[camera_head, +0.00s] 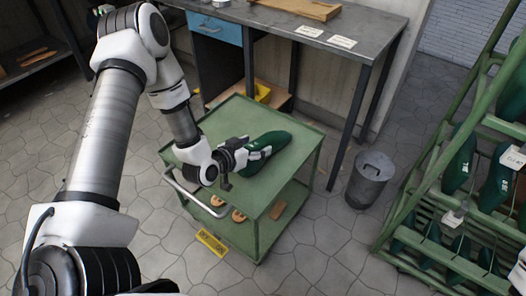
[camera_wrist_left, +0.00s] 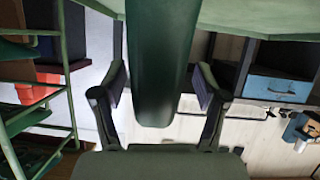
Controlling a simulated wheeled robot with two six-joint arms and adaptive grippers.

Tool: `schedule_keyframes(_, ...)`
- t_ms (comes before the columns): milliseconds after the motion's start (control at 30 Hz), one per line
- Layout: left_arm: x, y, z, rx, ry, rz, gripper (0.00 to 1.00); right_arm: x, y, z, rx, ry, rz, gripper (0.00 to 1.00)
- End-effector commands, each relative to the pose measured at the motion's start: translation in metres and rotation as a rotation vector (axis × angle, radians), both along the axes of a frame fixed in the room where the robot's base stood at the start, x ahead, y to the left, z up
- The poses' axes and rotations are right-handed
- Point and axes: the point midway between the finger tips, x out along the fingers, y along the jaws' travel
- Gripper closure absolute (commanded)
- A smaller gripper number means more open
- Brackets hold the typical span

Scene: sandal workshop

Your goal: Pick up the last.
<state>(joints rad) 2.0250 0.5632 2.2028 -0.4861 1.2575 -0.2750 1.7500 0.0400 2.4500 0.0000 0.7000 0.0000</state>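A dark green last (camera_head: 272,142) lies on the top shelf of a green cart (camera_head: 283,178) in the head view. My left gripper (camera_head: 258,154) is at the near end of the last. In the left wrist view the last (camera_wrist_left: 160,62) runs down between the two fingers of my left gripper (camera_wrist_left: 160,85). The fingers are spread on either side of it, with a narrow gap showing at each side. The far part of the last is cut off in that view.
A grey workbench (camera_head: 350,28) with a blue drawer (camera_head: 216,29) stands behind the cart. A metal bin (camera_head: 371,180) is right of it. A green rack (camera_head: 432,190) with several green lasts fills the right side. Sandal pieces (camera_head: 238,215) lie on the cart's lower shelf.

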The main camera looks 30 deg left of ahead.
Motion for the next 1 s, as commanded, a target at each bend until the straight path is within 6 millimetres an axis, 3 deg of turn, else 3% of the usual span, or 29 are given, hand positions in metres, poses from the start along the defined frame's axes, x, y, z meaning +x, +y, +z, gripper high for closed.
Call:
schedule_keyframes(33,0.0,0.0,0.0,0.0,0.0,0.0,0.41,0.0,0.0,0.0,0.0,0.0,0.0,0.28)
schedule_keyframes(167,0.0,0.0,0.0,0.0,0.0,0.0,0.87,0.0,0.0,0.0,0.0,0.0,0.0,0.28)
schedule_keyframes(200,0.0,0.0,0.0,0.0,0.0,0.0,0.92,0.0,0.0,0.0,0.0,0.0,0.0,0.28)
schedule_keyframes(567,0.0,0.0,0.002,0.001,-0.001,0.0,0.92,0.0,0.0,0.001,0.0,0.0,0.0,0.28)
schedule_keyframes(900,0.0,0.0,0.04,-0.001,-0.004,-0.001,0.92,0.0,0.0,0.02,0.0,0.0,0.0,0.28)
schedule_keyframes(1000,-0.018,-0.009,0.038,-0.002,0.003,-0.003,0.92,0.0,0.0,0.02,0.0,0.0,0.0,0.28)
